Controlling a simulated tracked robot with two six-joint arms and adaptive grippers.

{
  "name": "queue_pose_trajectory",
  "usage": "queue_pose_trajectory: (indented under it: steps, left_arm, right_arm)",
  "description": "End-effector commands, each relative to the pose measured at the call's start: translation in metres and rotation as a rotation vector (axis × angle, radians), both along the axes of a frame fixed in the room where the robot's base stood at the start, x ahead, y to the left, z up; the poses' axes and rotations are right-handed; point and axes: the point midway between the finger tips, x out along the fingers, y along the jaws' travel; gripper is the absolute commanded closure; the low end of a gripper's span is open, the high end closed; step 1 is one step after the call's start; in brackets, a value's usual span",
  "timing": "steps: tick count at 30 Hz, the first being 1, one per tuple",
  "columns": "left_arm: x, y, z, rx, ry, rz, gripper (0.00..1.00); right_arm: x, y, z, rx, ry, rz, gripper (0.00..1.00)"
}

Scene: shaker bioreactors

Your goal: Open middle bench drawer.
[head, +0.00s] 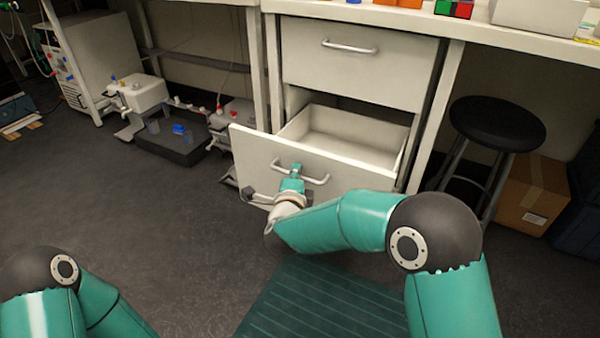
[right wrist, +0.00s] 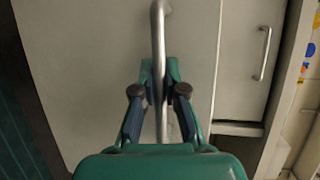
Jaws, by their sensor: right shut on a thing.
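The middle bench drawer (head: 250,153) is pulled out of the white bench, and its empty inside shows behind the front panel. Its bar handle (head: 318,180) is on the front panel. My right gripper (head: 293,173) is at the middle of this handle. In the right wrist view, the fingers of the right gripper (right wrist: 159,92) are shut on the handle bar (right wrist: 158,40), one on each side. The drawer front (right wrist: 90,60) fills much of that view. My left arm shows at the lower left of the head view, but its gripper is out of frame.
The top drawer (head: 350,72) above is closed. A black stool (head: 497,123) and a cardboard box (head: 533,195) stand to the right. A dark tray (head: 175,147) with lab gear lies on the floor to the left. The floor (head: 130,215) at front left is clear.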

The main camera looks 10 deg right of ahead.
Motion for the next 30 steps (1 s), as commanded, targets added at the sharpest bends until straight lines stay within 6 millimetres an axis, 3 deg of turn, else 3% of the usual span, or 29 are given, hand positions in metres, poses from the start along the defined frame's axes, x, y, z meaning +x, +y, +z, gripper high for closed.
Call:
queue_pose_trajectory:
  steps: [8,9,11,23,30]
  left_arm:
    - [0.000,0.000,0.000,0.000,0.000,0.000,0.34]
    - [0.000,0.000,0.000,0.000,0.000,0.000,0.34]
    - [0.000,0.000,0.000,0.000,0.000,0.000,0.34]
    - [0.000,0.000,0.001,0.000,0.000,0.000,0.34]
    - [0.000,0.000,0.001,0.000,0.000,0.000,0.34]
  right_arm:
    - [0.000,-0.003,-0.005,0.000,0.011,-0.011,1.00]
    - [0.000,-0.003,-0.005,0.000,0.011,-0.010,0.86]
    - [0.000,-0.003,-0.005,0.000,0.011,-0.010,0.77]
    - [-0.005,0.003,-0.001,0.002,0.005,-0.001,0.77]
    - [-0.040,0.011,0.006,0.000,0.005,0.003,0.77]
